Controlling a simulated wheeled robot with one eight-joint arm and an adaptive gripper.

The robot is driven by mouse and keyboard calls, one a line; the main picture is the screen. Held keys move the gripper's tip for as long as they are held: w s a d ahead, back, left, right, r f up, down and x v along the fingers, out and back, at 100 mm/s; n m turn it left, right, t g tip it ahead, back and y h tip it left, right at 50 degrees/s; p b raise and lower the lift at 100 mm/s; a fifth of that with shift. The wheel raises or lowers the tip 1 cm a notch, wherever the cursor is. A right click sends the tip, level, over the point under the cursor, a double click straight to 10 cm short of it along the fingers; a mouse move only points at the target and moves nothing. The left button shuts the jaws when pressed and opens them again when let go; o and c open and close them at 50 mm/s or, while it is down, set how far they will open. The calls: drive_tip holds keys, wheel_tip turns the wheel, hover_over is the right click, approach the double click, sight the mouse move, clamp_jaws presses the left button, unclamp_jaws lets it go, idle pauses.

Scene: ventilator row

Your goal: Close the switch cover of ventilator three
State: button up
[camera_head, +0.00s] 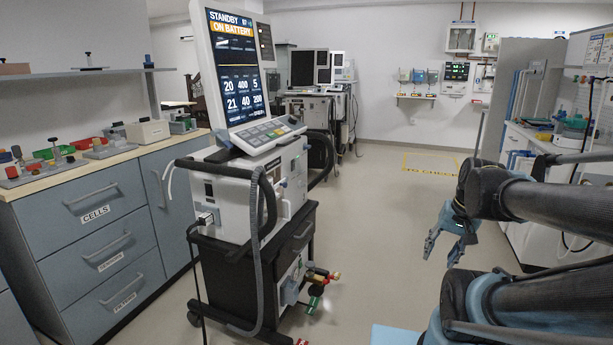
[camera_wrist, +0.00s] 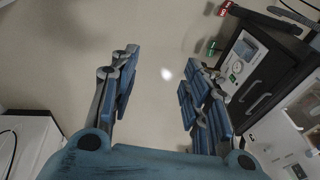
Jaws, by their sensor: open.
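A ventilator (camera_head: 225,195) on a dark wheeled cart stands left of centre in the head view. Its tilted screen (camera_head: 235,75) reads "STANDBY ON BATTERY". Further ventilators (camera_head: 313,103) stand behind it. I cannot tell which is number three, and no switch cover can be made out. My gripper (camera_head: 440,250) hangs in free air to the right of the near ventilator, apart from it, fingers pointing down. In the wrist view my gripper (camera_wrist: 160,80) is open and empty, with floor between the fingers. A dark cart (camera_wrist: 265,85) with a white panel shows at its right.
A grey drawer cabinet (camera_head: 100,230) with trays on top stands at the left. Coloured fittings (camera_head: 318,285) stick out low from the near cart. A white counter (camera_head: 555,145) runs along the right. The floor (camera_head: 385,200) between is clear, with a yellow-marked area at the back.

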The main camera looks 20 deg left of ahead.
drive_tip(key=w+a+r+m+y, duration=0.4)
drive_tip(key=w+a+r+y, duration=0.1)
drive_tip(key=w+a, duration=0.55)
drive_tip(key=m+y, duration=1.1)
drive_tip(key=m, duration=0.3)
approach(298, 166)
drive_tip(key=w+a+f, duration=0.1)
drive_tip(key=a+f, duration=0.1)
drive_tip(key=a, duration=0.4)
drive_tip(key=shift+a+f, duration=0.15)
drive_tip(key=shift+f, duration=0.1)
drive_tip(key=shift+w, duration=0.1)
clamp_jaws()
